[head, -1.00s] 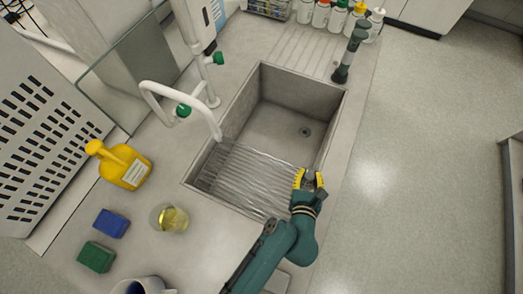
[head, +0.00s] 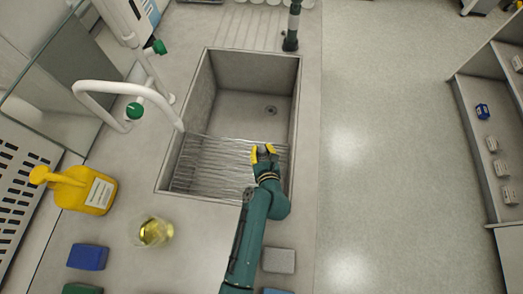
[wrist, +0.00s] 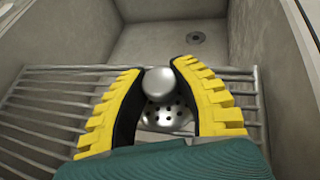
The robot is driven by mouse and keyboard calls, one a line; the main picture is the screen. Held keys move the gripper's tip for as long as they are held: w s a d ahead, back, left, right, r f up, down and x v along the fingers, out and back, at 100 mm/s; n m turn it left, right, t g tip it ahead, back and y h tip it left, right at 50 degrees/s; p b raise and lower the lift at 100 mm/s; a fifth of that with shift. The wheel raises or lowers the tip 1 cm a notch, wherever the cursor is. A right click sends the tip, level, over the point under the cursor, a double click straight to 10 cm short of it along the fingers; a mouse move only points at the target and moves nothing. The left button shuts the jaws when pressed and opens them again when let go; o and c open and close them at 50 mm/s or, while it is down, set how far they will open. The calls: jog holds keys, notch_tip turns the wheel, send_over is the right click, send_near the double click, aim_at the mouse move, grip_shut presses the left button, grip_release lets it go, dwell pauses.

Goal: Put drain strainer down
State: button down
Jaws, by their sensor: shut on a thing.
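The drain strainer (wrist: 160,113) is a metal piece with a rounded knob on top and a perforated bowl below. My gripper (head: 264,150) has yellow padded fingers and is shut on the strainer's knob, as the wrist view (wrist: 158,82) shows. The strainer is over the near part of the sink (head: 208,75), above the wire rack (wrist: 45,108). I cannot tell if its bottom touches the rack. In the head view it is mostly hidden by the fingers. The round drain (wrist: 196,37) lies in the sink floor, beyond the rack.
A white faucet (head: 110,88) arches over the sink's left edge. A yellow bottle (head: 90,193), a glass beaker with yellow liquid (head: 152,232) and a blue sponge (head: 88,257) stand on the left counter. A grey block (head: 279,260) lies near my arm. The far basin is open.

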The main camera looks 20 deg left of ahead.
jog(key=shift+r, duration=0.1)
jog(key=c, duration=0.9)
grip_release()
jog(key=shift+o, duration=0.2)
